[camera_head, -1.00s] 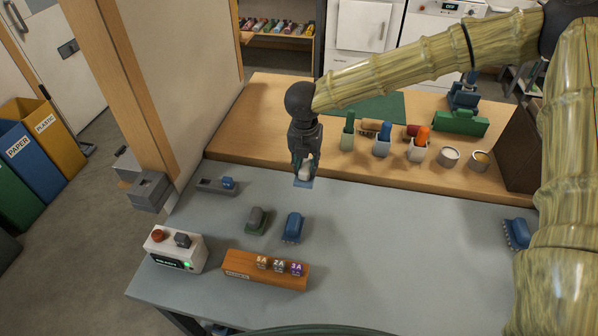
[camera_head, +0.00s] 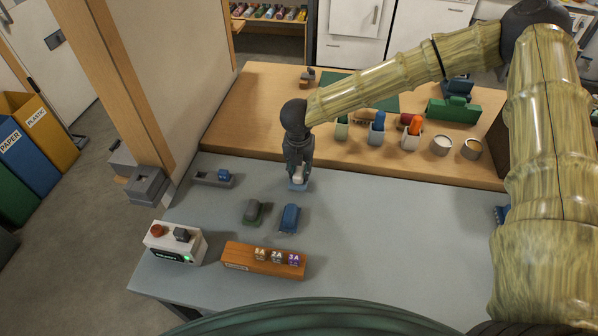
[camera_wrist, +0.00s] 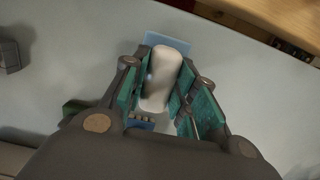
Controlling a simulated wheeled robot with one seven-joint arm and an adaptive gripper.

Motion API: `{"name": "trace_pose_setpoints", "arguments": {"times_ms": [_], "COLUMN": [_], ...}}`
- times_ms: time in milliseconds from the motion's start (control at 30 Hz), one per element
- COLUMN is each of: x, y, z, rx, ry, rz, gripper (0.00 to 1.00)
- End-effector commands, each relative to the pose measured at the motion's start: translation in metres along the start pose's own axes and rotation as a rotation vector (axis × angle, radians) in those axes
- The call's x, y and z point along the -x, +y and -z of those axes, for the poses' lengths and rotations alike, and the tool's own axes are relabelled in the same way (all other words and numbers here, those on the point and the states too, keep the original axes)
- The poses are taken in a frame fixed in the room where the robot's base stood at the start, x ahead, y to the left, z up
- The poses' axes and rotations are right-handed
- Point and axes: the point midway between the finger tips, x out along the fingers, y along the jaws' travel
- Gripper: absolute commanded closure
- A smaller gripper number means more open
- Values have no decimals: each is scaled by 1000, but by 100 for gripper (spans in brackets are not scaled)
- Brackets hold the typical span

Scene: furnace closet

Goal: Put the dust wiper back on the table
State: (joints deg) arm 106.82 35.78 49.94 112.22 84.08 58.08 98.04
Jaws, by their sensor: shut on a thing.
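The dust wiper has a white rounded handle (camera_wrist: 162,80) and a flat light-blue base. It also shows small in the head view (camera_head: 298,186). My gripper (camera_head: 299,174) is shut on the white handle, with its green-padded fingers on both sides of it in the wrist view. The wiper is low over the back part of the grey table (camera_head: 390,230). I cannot tell whether its base touches the surface.
A blue brush (camera_head: 289,218) and a grey-green block (camera_head: 252,211) lie just in front of my gripper. A wooden block with labelled cubes (camera_head: 263,260) and a white button box (camera_head: 175,244) stand nearer.

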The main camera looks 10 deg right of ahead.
Motion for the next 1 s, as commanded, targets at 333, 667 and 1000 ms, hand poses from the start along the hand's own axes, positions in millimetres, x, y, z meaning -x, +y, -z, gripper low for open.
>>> {"name": "trace_pose_setpoints", "arguments": {"times_ms": [333, 667, 1000], "x": [-23, -23, -16], "y": [1, 1, 1], "z": [3, 3, 2], "rx": [1, 1, 1], "ry": [0, 0, -1], "rz": [0, 0, -2], "gripper": [91, 50, 50]}}
